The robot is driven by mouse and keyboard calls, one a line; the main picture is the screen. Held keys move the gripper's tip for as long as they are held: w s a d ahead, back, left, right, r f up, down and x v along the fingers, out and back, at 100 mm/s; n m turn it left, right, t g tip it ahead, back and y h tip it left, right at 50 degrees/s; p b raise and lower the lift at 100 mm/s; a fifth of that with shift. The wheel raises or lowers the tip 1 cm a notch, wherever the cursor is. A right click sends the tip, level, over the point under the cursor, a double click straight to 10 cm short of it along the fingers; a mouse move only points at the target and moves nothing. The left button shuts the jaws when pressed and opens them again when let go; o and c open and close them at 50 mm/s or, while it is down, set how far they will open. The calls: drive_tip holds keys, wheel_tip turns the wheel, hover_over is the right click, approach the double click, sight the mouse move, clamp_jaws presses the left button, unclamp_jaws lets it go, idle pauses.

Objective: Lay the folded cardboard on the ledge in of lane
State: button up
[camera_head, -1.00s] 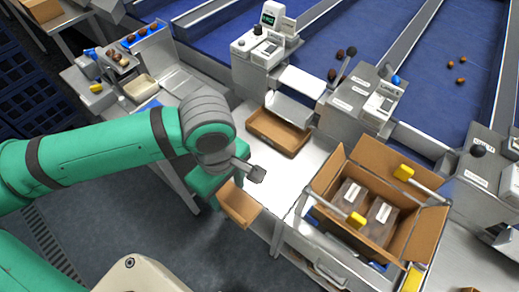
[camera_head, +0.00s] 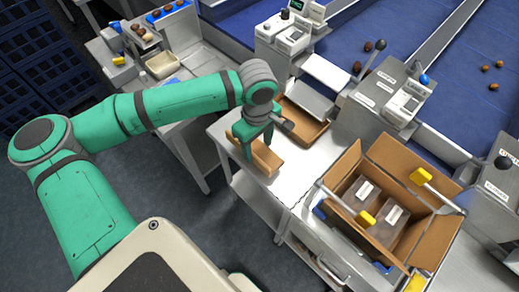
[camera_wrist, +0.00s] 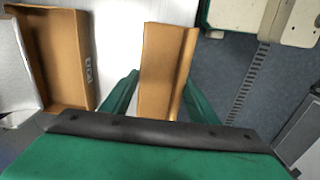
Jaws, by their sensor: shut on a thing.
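My gripper (camera_head: 257,148) is shut on the folded cardboard (camera_head: 267,158), a brown bent piece. In the head view it holds the cardboard over the near left part of the steel table; I cannot tell whether it touches the surface. In the wrist view the cardboard (camera_wrist: 160,72) stands between the two green fingers (camera_wrist: 162,98), with a crease along its right side. A light metal plate (camera_head: 326,73) sits before the blue lane (camera_head: 350,32), with a second, lower plate (camera_head: 309,100) in front; I cannot tell which is the ledge.
A shallow brown carton (camera_head: 318,134) lies on the table behind my gripper; its side shows in the wrist view (camera_wrist: 76,60). A large open box (camera_head: 440,215) with dark packs stands at the right. A lever station (camera_head: 385,95) and a screen station (camera_head: 285,35) flank the plates.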

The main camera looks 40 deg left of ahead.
sight(258, 148)
drive_tip(key=shift+w+a+f, duration=0.15)
drive_tip(key=shift+a+f, duration=0.1)
drive_tip(key=shift+f, duration=0.2)
drive_tip(key=shift+w+f, duration=0.1)
drive_tip(key=shift+f, duration=1.55)
drive_tip(key=o, duration=1)
drive_tip(key=shift+w+f, duration=0.15)
drive_tip(key=shift+w, duration=0.05)
drive_tip(key=shift+d, duration=0.1)
drive_tip(key=shift+r, duration=0.45)
wheel_tip(258, 148, up, 12)
drive_tip(key=shift+s+f, duration=0.1)
drive_tip(key=shift+f, duration=0.15)
